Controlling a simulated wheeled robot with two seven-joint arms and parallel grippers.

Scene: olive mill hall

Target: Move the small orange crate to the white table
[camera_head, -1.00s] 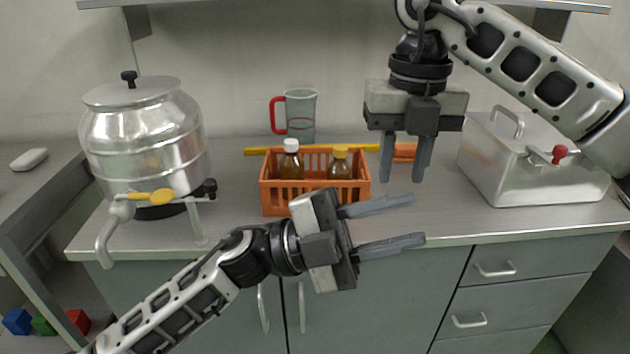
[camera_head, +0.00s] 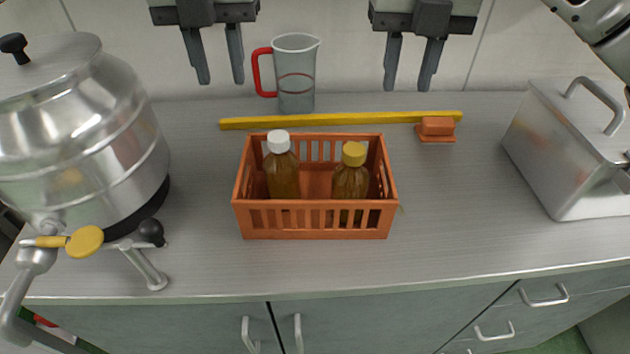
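The small orange crate (camera_head: 315,221) stands upright on the grey counter, near its front edge. It holds a white-capped bottle (camera_head: 283,178) and a yellow-capped bottle (camera_head: 350,182), both amber. My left gripper (camera_head: 219,68) is open and empty, pointing down, in the upper part of the head view, left of and above the crate. My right gripper (camera_head: 407,70) is open and empty, also pointing down, right of and above the crate. Neither touches the crate. No white table can be made out in view.
The grey counter (camera_head: 450,215) is clear beside the crate. A steel tank (camera_head: 75,150) with a tap stands left. A metal box (camera_head: 570,150) stands right.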

